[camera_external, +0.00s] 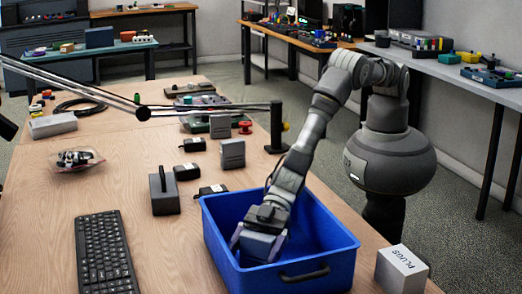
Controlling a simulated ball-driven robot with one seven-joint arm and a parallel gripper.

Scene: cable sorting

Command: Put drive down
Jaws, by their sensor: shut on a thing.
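My gripper (262,236) points down inside the blue bin (328,258) at the front of the wooden table. It is shut on a grey, box-shaped drive (262,246). The drive is low in the left part of the bin, near its front wall. Whether it touches the bin floor I cannot tell. My gripper and the bin's walls hide part of the drive and the floor below it.
A black keyboard (104,252) lies left of the bin. A dark box with a handle (163,191) and several black adapters (187,172) lie behind it. A white box marked PLUGS (401,270) stands right of the bin. A lamp arm (205,107) crosses above the table.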

